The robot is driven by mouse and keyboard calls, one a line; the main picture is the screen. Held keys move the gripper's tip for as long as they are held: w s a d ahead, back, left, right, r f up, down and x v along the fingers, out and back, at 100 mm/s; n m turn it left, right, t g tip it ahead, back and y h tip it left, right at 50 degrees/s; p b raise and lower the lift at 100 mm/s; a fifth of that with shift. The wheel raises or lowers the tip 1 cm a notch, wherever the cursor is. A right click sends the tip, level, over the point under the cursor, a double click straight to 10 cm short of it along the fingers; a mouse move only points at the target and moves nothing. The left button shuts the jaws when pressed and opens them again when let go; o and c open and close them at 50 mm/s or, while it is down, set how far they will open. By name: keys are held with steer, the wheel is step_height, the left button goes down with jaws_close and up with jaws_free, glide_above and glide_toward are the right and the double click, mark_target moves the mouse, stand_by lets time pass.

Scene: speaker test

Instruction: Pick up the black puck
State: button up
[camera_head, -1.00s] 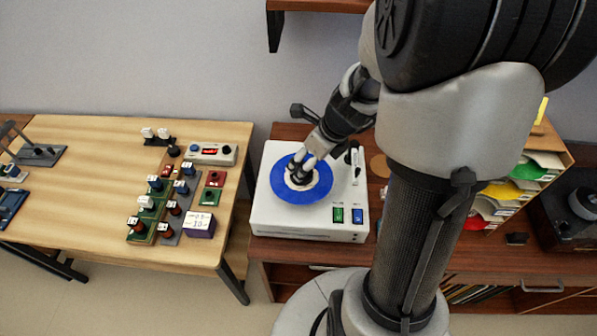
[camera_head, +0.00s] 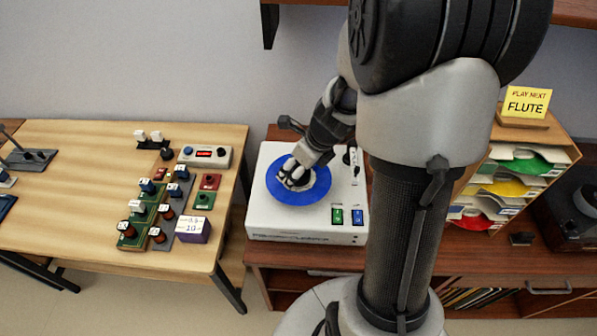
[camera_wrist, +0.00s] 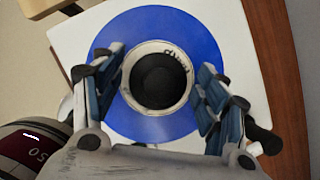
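The black puck (camera_wrist: 160,80) sits at the middle of a white-labelled blue record (camera_wrist: 196,38) on a white record player (camera_head: 280,220). My gripper (camera_wrist: 160,74) is open, with one finger on each side of the puck. In the wrist view a gap shows between each finger and the puck. In the head view my gripper (camera_head: 294,178) is low over the middle of the record and mostly hides the puck. I cannot tell the exact height of the fingertips.
Green and blue buttons (camera_head: 346,216) are on the player's front right, with a tonearm (camera_head: 352,160) behind. A wooden table (camera_head: 70,180) with several small blocks and switches stands left. A rack of coloured papers (camera_head: 510,180) is at right. A shelf (camera_head: 300,3) hangs above.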

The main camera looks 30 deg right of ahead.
steer(key=c, duration=1)
